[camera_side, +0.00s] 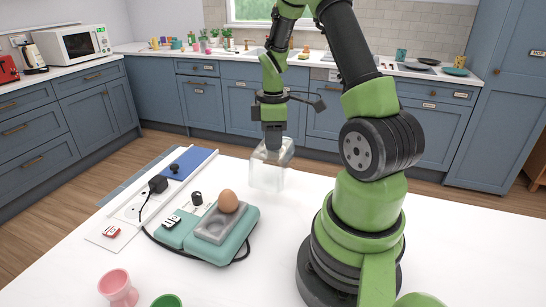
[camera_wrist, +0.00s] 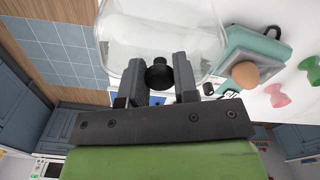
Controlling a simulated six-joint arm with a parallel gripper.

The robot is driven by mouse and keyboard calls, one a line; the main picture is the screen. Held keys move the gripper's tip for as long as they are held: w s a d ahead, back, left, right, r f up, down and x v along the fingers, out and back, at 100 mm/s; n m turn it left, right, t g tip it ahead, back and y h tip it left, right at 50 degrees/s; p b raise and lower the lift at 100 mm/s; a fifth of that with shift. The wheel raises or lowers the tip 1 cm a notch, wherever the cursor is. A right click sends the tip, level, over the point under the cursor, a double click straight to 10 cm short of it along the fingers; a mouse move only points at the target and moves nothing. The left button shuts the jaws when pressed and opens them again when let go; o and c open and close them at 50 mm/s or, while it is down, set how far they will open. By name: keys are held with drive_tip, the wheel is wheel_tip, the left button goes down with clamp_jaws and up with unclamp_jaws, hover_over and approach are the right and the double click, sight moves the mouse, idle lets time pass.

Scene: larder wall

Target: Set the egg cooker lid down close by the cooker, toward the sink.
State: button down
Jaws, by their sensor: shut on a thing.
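The egg cooker lid (camera_side: 268,172) is a clear dome, held upright beyond the cooker in the side view. My gripper (camera_side: 272,138) is above it, pointing down. In the wrist view my gripper (camera_wrist: 160,78) is shut on the lid's black knob (camera_wrist: 159,72), and the clear lid (camera_wrist: 160,30) fills the top middle. The teal egg cooker (camera_side: 230,238) stands on the white table with a brown egg (camera_side: 228,201) in its grey tray. The cooker (camera_wrist: 262,45) is right of the lid in the wrist view. Whether the lid touches the table is unclear.
A black plug and cord (camera_side: 157,184) lie left of the cooker, near a blue panel (camera_side: 190,163). A pink egg cup (camera_side: 118,288) and a green one (camera_side: 166,300) stand in front. The sink counter is across the room. White table is bare around the lid.

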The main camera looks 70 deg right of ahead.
sight(273, 153)
drive_tip(key=shift+f, duration=2.1)
drive_tip(key=shift+f, duration=0.1)
drive_tip(key=c, duration=0.9)
unclamp_jaws()
